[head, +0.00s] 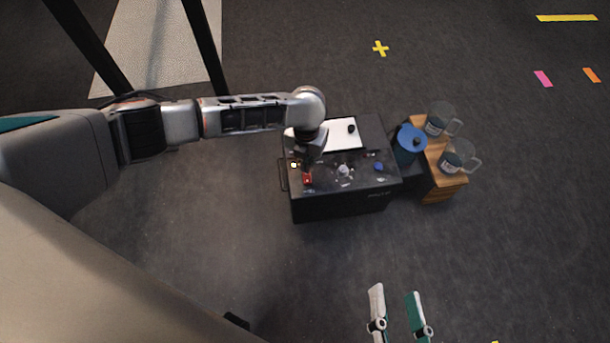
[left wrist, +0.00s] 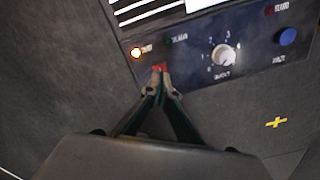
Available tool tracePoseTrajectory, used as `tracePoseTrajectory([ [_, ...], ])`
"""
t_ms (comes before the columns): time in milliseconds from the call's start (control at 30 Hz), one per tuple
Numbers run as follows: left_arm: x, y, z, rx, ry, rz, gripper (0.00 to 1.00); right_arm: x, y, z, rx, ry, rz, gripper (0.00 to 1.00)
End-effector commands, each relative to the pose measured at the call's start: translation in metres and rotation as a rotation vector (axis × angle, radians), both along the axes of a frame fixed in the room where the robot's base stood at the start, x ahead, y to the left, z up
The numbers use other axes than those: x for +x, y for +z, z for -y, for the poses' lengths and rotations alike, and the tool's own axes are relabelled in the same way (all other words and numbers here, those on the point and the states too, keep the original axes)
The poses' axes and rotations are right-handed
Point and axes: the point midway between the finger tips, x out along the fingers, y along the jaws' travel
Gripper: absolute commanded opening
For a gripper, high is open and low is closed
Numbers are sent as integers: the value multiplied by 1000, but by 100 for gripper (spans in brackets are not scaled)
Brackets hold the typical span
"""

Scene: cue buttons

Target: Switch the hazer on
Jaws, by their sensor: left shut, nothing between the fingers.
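The hazer (head: 345,205) is a dark box on the floor with a control panel on top. A red switch (head: 307,179) sits at the panel's left; it also shows in the left wrist view (left wrist: 159,68), partly hidden by my fingertips. A lamp (left wrist: 136,52) left of the switch glows amber-white. My left gripper (head: 309,165) is shut and empty, its tips at the red switch, seemingly touching it; the tips also show in the left wrist view (left wrist: 162,77). My right gripper (head: 396,289) is open and empty, well in front of the hazer.
The panel also has a white dial (left wrist: 224,56) and a blue button (left wrist: 287,37). A blue-lidded container (head: 410,140) stands right of the hazer, beside a wooden crate (head: 450,183) with two clear jugs (head: 458,158). The floor in front is open.

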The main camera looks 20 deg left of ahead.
Motion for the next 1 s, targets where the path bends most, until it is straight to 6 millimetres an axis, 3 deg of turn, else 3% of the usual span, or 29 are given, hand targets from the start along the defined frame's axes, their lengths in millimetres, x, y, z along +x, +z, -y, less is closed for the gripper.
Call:
tracePoseTrajectory([
  [433, 2, 32, 1, -2, 0, 5, 0, 14, 35, 0, 5, -2, 70, 40],
  [1000, 0, 32, 0, -1, 0, 1, 0, 14, 37, 0, 6, -3, 74, 40],
])
